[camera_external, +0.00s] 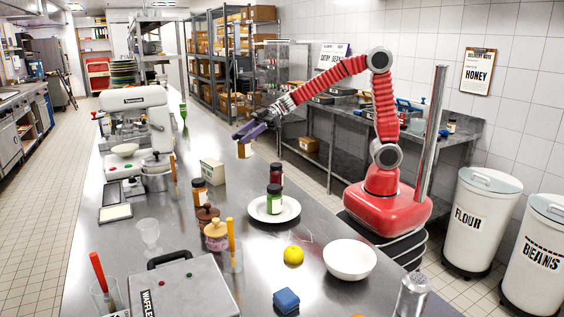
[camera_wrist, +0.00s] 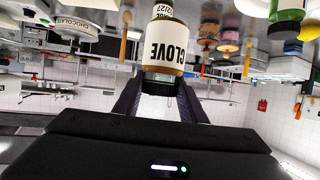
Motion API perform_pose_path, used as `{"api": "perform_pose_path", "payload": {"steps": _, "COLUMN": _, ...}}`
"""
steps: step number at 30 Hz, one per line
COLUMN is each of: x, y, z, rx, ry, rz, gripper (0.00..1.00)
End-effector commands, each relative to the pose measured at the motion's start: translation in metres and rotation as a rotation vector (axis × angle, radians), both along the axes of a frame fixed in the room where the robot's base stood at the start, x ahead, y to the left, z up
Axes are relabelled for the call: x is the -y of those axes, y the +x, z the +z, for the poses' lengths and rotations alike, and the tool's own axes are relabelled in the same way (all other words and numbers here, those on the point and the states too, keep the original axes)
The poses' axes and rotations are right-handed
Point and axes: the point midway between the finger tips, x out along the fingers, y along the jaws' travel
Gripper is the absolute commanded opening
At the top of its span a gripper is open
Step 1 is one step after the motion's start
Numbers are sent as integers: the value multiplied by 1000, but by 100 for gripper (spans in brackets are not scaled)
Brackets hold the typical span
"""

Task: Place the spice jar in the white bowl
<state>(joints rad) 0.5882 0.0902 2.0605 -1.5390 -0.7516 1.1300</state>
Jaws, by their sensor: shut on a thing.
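My gripper (camera_external: 250,130) is shut on a spice jar and holds it in the air above the far right part of the steel counter. In the external view a small brown shape (camera_external: 244,150) hangs just below my fingers and appears to be this jar. The white bowl (camera_external: 350,260) stands empty at the near right of the counter, well apart from my gripper.
A waffle maker (camera_external: 185,290) and several jars stand to the left.

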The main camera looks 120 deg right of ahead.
Motion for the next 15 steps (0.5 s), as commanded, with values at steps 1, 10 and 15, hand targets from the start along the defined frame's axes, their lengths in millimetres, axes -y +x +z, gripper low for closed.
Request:
{"api": "perform_pose_path", "payload": {"steps": 1, "x": 0, "y": 0, "z": 10, "rx": 4, "ry": -3, "rz": 1, "gripper": 9}}
{"api": "perform_pose_path", "payload": {"steps": 10, "x": -46, "y": 16, "z": 21, "rx": 1, "ry": 0, "rz": 90, "gripper": 9}}
{"api": "perform_pose_path", "payload": {"steps": 15, "x": -90, "y": 29, "z": 20, "rx": 1, "ry": 0, "rz": 174, "gripper": 9}}
